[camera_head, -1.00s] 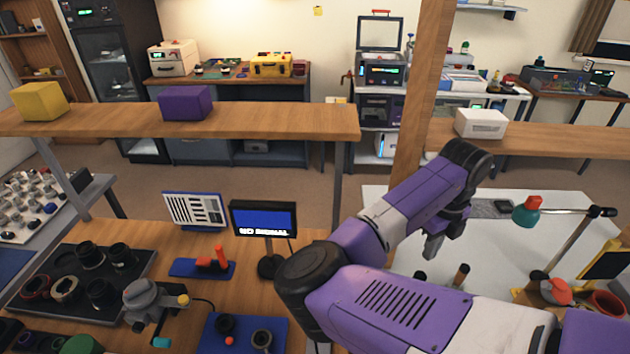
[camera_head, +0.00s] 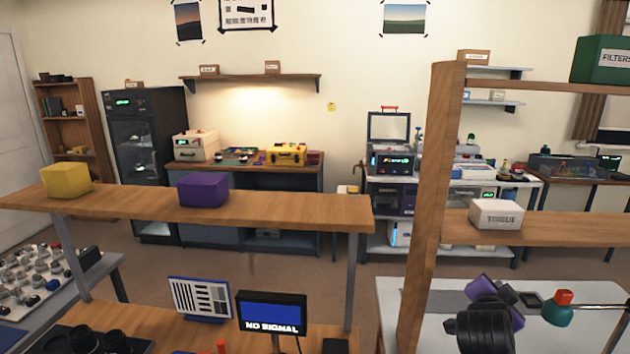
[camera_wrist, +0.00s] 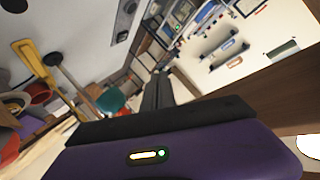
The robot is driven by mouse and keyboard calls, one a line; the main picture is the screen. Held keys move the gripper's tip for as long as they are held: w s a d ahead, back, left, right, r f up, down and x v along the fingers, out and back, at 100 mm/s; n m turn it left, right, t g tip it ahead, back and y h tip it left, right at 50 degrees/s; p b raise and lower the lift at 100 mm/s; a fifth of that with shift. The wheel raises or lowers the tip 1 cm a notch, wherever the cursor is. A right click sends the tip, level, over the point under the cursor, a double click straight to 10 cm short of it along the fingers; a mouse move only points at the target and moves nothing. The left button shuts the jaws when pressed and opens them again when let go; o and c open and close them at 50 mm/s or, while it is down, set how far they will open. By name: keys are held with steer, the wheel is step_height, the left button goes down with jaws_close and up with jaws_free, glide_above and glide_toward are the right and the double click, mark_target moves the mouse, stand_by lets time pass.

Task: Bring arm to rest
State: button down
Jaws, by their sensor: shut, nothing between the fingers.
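My gripper (camera_wrist: 157,92) shows in the wrist view as dark fingers brought together beyond the purple wrist housing, with nothing between them. In the head view only a black joint and a purple link of my arm show at the lower right, beside the wooden post. The gripper's fingertips cannot be made out there.
A wooden shelf (camera_head: 290,208) with a yellow block (camera_head: 66,181) and a purple block (camera_head: 203,189) crosses the left. A wooden post (camera_head: 432,215) stands close to my arm. A teal lamp (camera_head: 558,312) is to the right. A "NO SIGNAL" monitor (camera_head: 272,315) stands below the shelf.

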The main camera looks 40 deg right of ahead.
steer(key=w+a+f+n+t+y+b, duration=0.1)
steer(key=w+a+f+n+t+y, duration=0.2)
steer(key=a+n, duration=0.45)
steer(key=a+f+n+t+y, duration=0.25)
steer(key=a+n+t, duration=0.25)
steer(key=a, duration=0.5)
steer(key=w+a+f+n+t+y+b, duration=0.1)
steer(key=w+a+f+n+t+y, duration=0.1)
steer(key=a+f+n+t, duration=0.5)
steer(key=s+a+r+n+y, duration=0.1)
steer(key=s+a, duration=0.3)
steer(key=a, duration=0.4)
steer(key=s+a+r+n+g+y, duration=0.1)
steer(key=s+a+y, duration=0.2)
steer(key=s+a, duration=0.2)
steer(key=s+a+r+n+g+y, duration=0.1)
steer(key=s+a, duration=0.4)
steer(key=a, duration=0.7)
steer(key=shift+r+n+y+b, duration=0.35)
steer(key=shift+y+b, duration=0.1)
steer(key=shift+y, duration=0.4)
steer(key=c, duration=2.2)
jaws_free()
